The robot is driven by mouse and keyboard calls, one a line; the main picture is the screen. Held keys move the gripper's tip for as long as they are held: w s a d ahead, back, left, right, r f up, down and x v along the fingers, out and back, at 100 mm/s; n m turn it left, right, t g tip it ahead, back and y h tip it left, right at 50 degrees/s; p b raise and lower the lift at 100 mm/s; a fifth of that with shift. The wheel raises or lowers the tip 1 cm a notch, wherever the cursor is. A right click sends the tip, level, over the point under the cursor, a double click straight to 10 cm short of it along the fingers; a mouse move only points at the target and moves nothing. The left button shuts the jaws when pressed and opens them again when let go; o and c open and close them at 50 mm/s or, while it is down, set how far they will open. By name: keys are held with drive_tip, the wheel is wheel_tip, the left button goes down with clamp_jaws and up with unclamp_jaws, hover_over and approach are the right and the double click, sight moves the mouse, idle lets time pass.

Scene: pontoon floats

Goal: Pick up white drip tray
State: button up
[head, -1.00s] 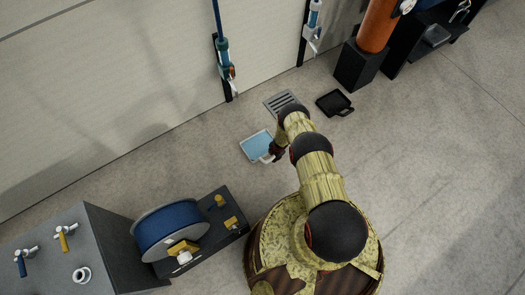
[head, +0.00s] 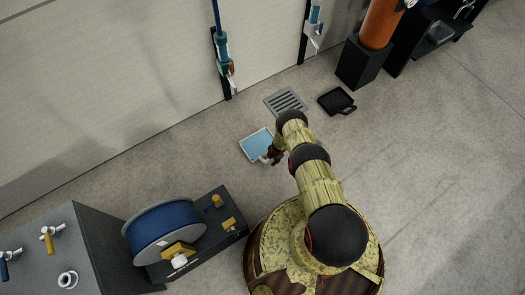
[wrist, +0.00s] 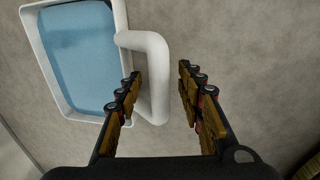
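The white drip tray (head: 244,151) lies on the floor left of my arm in the head view, with blue liquid in it. In the wrist view, its white rim (wrist: 41,68) is at the upper left and its looped white handle (wrist: 157,52) reaches right, toward my fingers. My gripper (wrist: 159,74) is open, its fingers apart. The outer bar of the handle shows between the two fingers, nearer the left one; contact cannot be told. In the head view my gripper (head: 272,155) is at the tray's handle side, partly covering the handle.
A floor grate (head: 286,102) and a black tray (head: 337,101) lie beyond my arm. A blue hose reel (head: 165,232) on a dark base stands at lower left. An orange column (head: 379,22) on a black block is at upper right. Open floor lies to the right.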

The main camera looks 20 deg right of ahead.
clamp_jaws()
idle(0.5)
idle(0.4)
